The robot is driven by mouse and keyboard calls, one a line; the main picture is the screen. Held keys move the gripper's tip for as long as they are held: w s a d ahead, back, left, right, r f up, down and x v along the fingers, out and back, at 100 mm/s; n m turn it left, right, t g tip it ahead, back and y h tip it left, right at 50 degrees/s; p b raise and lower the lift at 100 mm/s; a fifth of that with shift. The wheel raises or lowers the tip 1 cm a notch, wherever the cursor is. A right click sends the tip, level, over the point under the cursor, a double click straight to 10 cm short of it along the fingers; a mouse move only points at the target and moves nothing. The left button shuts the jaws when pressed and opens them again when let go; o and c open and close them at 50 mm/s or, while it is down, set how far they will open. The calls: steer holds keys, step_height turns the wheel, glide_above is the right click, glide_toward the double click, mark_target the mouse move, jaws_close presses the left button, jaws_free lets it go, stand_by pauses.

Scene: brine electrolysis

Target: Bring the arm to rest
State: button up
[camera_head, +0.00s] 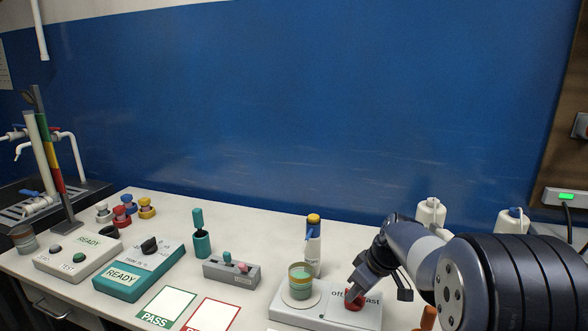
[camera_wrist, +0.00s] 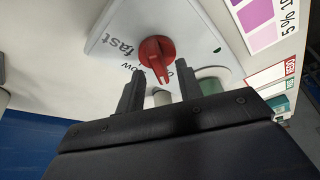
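My gripper (camera_head: 368,288) is low at the right of the bench, at the red knob (camera_head: 354,299) of a white stirrer (camera_head: 330,317). In the wrist view my gripper (camera_wrist: 160,73) has its two fingers apart with nothing held between them. The red knob (camera_wrist: 156,52) stands just beyond the fingertips, and its pointer lies near the printed "slow" side, partly hidden. I cannot tell whether a finger touches it. My arm reaches in from the right, bent and low over the bench.
A jar of greenish liquid (camera_head: 300,284) stands on the stirrer's plate. A bottle with a yellow cap (camera_head: 313,246) is behind it. White bottles (camera_head: 431,212) stand behind my arm. The space above the bench is free.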

steer(key=shift+x, duration=1.15)
